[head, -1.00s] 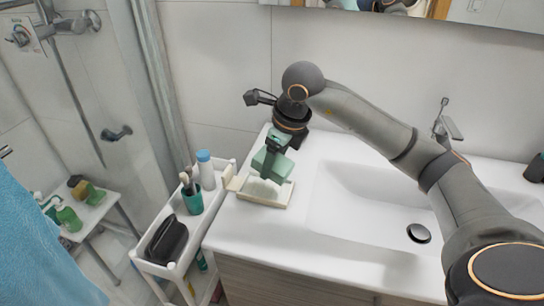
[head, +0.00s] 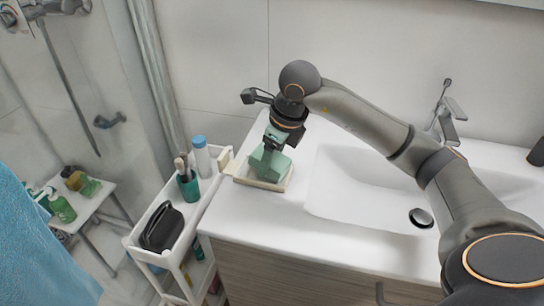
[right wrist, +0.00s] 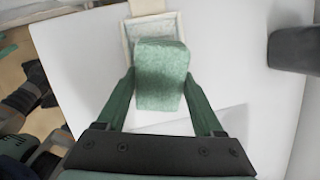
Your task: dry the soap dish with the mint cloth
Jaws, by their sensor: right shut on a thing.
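The mint cloth is a folded green block (right wrist: 160,75) in the right wrist view; it also shows in the head view (head: 280,168). My right gripper (head: 268,156) is shut on it, one finger at each side. The soap dish (head: 258,185) is a shallow cream rectangular tray on the counter's left end, left of the basin. The cloth is held down at the dish and covers part of its inside; I cannot tell whether it presses on the bottom. The dish rim shows in the right wrist view (right wrist: 181,29). My left gripper is out of view.
A white cart (head: 205,215) stands against the counter's left side, with a blue-capped bottle (head: 202,157), a teal cup (head: 188,186) and a black case (head: 161,229). The basin (head: 365,190) and tap (head: 446,117) are to the right. The front counter is clear.

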